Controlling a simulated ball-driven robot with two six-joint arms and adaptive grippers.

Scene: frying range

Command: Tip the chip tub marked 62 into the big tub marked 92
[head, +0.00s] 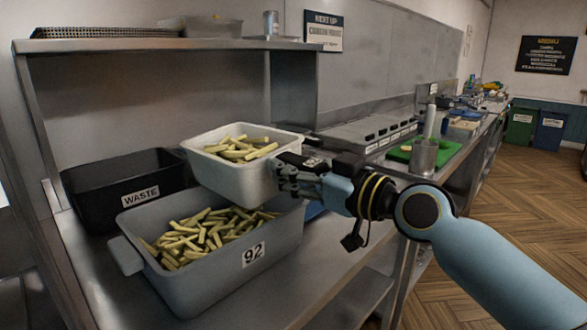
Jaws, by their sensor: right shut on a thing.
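A white tub of chips (228,178) is held above the back right part of the big grey tub. Its number does not show. It looks roughly level, with chips (240,149) heaped inside. My right gripper (284,176) is shut on the right side of the white tub. The big grey tub marked 92 (253,255) stands on the steel counter with many chips (195,238) in it. The white tub hides part of its back rim. My left gripper is not in view.
A black bin marked WASTE (110,189) stands behind and left of the big tub. A steel shelf (165,44) runs above. A green board (445,153) and a metal pot (423,158) are farther right. Bare counter (320,262) lies right of the big tub.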

